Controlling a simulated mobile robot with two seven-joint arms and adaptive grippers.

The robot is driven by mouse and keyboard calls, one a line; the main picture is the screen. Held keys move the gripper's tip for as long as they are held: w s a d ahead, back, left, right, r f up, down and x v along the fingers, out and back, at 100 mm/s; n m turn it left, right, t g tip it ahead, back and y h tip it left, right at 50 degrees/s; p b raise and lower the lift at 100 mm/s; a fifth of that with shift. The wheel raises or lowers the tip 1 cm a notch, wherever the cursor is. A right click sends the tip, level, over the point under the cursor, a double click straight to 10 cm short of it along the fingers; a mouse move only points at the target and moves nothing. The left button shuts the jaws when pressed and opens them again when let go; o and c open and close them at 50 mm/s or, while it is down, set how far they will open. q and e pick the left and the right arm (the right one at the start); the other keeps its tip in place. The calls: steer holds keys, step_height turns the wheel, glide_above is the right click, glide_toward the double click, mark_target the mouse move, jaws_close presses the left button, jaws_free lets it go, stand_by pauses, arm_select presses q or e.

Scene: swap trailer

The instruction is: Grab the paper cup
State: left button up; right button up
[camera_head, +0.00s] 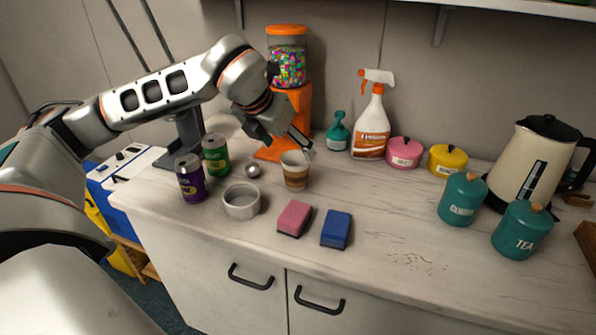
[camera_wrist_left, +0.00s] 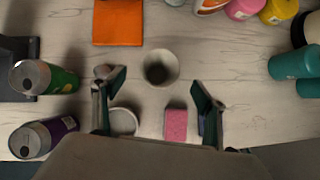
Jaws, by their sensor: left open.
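The paper cup (camera_head: 295,172) stands upright on the counter, white at the top with a brown band. In the left wrist view I look down into the cup (camera_wrist_left: 160,68), which lies ahead of the fingertips and roughly between their lines. My left gripper (camera_head: 302,143) is open and empty, above and just behind the cup in the head view. Its two fingers also show in the left wrist view (camera_wrist_left: 157,84), spread wide. I cannot tell whether a finger touches the rim. My right gripper is not in view.
A white bowl (camera_head: 241,200), a purple can (camera_head: 190,178) and a green can (camera_head: 215,154) stand left of the cup. A pink sponge (camera_head: 294,218) and a blue sponge (camera_head: 336,230) lie in front. The orange candy dispenser (camera_head: 287,65) stands behind. The counter's right front is mostly clear.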

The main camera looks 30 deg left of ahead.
mark_target(296, 159)
arm_select(q)
steer(key=x, duration=0.7)
steer(key=shift+w+f, duration=0.1)
steer(key=c, duration=0.9)
